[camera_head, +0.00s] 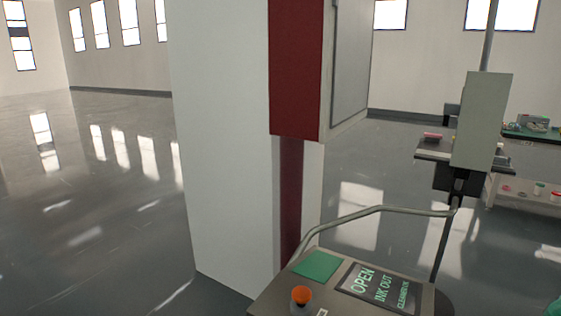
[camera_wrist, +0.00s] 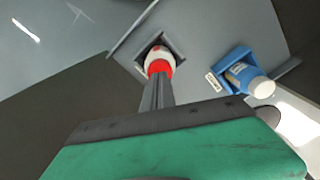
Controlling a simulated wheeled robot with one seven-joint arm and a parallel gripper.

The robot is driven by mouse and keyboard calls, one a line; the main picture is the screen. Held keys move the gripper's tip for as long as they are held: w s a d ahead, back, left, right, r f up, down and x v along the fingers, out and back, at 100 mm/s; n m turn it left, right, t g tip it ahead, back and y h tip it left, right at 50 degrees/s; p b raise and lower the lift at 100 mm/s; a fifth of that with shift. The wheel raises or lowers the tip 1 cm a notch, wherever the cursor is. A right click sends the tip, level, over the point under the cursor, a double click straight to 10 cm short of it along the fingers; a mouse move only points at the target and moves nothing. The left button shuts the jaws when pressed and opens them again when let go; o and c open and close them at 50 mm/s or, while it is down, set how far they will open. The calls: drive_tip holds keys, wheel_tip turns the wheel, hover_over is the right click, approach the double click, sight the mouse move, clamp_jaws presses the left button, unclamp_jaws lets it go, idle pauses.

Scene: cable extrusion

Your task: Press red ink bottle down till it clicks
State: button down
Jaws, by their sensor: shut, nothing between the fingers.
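In the wrist view, the red ink bottle (camera_wrist: 159,60), white with a red part, sits in a grey square holder (camera_wrist: 172,46). My gripper (camera_wrist: 159,79) is shut and empty. Its fingertips are at the red part of the bottle and overlap its near edge in the picture. I cannot tell whether they touch it. The head view shows neither the bottle nor the gripper's fingers clearly.
In the wrist view, a blue bottle with a white cap (camera_wrist: 261,87) sits in a blue holder (camera_wrist: 232,59), right of the red one. In the head view, a control panel (camera_head: 327,292) with an orange button (camera_head: 301,295) stands before a white and red column (camera_head: 232,150).

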drive_tip(key=shift+f+b, duration=0.75)
drive_tip(key=shift+f, duration=0.45)
drive_tip(key=shift+r, duration=0.15)
wheel_tip(320, 180, up, 8)
drive_tip(key=p, duration=0.6)
idle(0.4)
